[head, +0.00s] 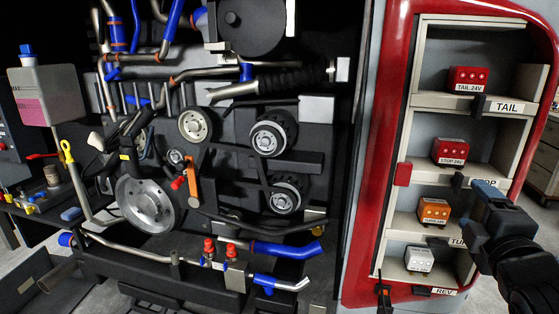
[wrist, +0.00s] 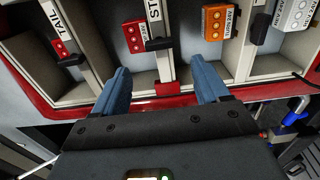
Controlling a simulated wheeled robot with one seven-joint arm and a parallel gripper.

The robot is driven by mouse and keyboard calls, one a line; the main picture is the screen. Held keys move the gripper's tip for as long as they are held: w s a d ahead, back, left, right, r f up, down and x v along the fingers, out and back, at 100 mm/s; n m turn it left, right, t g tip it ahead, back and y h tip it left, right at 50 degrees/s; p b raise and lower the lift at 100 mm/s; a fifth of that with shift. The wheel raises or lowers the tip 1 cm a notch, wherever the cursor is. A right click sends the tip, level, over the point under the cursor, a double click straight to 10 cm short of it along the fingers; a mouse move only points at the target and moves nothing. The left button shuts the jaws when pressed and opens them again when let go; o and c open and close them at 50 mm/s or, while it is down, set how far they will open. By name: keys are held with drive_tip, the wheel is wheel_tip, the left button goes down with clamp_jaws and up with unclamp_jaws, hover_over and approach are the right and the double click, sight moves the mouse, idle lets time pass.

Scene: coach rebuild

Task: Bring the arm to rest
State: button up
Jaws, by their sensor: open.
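My gripper (head: 484,212) is at the right of the head view, in front of the open red-framed light cabinet (head: 374,190). In the wrist view its two blue fingers are spread wide with nothing between them (wrist: 160,76). Beyond the fingertips are the cabinet's shelves and the red lower frame edge. My arm shows at the lower right of the head view and covers part of the cabinet's right side. I cannot tell exactly how far the fingertips are from the shelf edges.
The cabinet holds a red tail lamp box (head: 469,79), a red stop lamp box (head: 450,151), an orange turn lamp box (head: 433,211) and a white box (head: 419,260), each on its own shelf. The engine (head: 230,150) fills the left. Grey floor shows at the far right.

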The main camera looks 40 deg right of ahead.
drive_tip(key=shift+a+f, duration=0.1)
drive_tip(key=s+a+f+m+t+y, duration=0.1)
drive_tip(key=a+f+t+y, duration=0.1)
drive_tip(key=a+f+y, duration=0.5)
drive_tip(key=s+a+f+t+y, duration=0.2)
drive_tip(key=a+f, duration=0.2)
drive_tip(key=a, duration=0.7)
drive_tip(key=s+a+f+m+y, duration=0.2)
drive_tip(key=s+a+m+y, duration=0.2)
drive_tip(key=s+a+m, duration=0.3)
drive_tip(key=s+a, duration=0.5)
drive_tip(key=a, duration=0.1)
drive_tip(key=shift+s+a+f+g+y, duration=0.3)
drive_tip(key=shift+s+f+g+y, duration=0.1)
